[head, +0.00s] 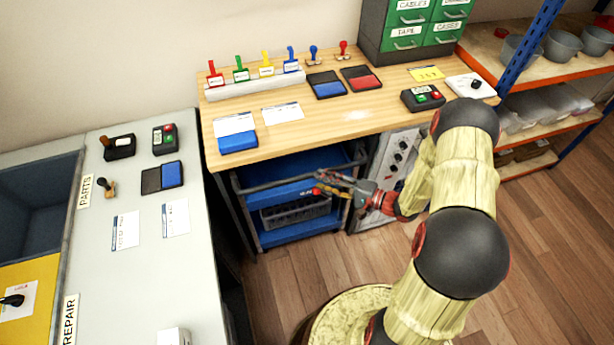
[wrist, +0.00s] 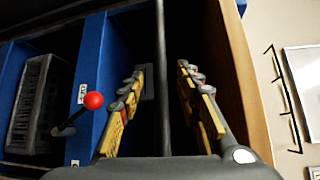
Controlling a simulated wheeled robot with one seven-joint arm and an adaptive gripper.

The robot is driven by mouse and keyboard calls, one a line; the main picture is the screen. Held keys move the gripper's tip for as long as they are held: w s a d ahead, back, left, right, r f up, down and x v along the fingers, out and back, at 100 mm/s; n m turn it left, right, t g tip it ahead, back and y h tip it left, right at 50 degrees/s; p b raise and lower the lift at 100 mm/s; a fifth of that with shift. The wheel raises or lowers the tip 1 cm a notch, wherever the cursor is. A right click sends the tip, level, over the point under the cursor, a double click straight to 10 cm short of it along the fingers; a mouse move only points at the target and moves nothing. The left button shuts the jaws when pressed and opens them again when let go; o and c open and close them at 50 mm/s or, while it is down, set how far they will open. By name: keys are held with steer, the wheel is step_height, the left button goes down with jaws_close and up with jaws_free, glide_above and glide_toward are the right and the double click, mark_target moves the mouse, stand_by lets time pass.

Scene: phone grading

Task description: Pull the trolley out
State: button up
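The trolley (head: 290,238) is blue, with open shelves, and stands under the wooden bench. Its blue side also shows in the wrist view (wrist: 118,62). A thin grey handle bar (wrist: 162,60) runs along the trolley. My gripper (head: 325,184) is in front of the trolley near the bar. In the wrist view my gripper (wrist: 160,82) is open, with the bar visible between its two fingers; contact cannot be told. A lever with a red ball knob (wrist: 93,100) sticks out from the trolley beside one finger. A grey crate (head: 296,212) sits in the trolley.
The wooden bench (head: 320,125) overhangs the trolley and holds stamps and ink pads. A pale panel with black knobs (head: 393,165) stands right of the trolley. A grey counter (head: 185,265) is at left. Wooden floor (head: 545,255) is clear at right.

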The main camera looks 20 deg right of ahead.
mark_target(307, 177)
steer(key=b+x, duration=0.1)
steer(key=x, duration=0.5)
steer(key=shift+w+a, duration=0.1)
steer(key=shift+a, duration=0.1)
steer(key=shift+c, duration=0.8)
jaws_close()
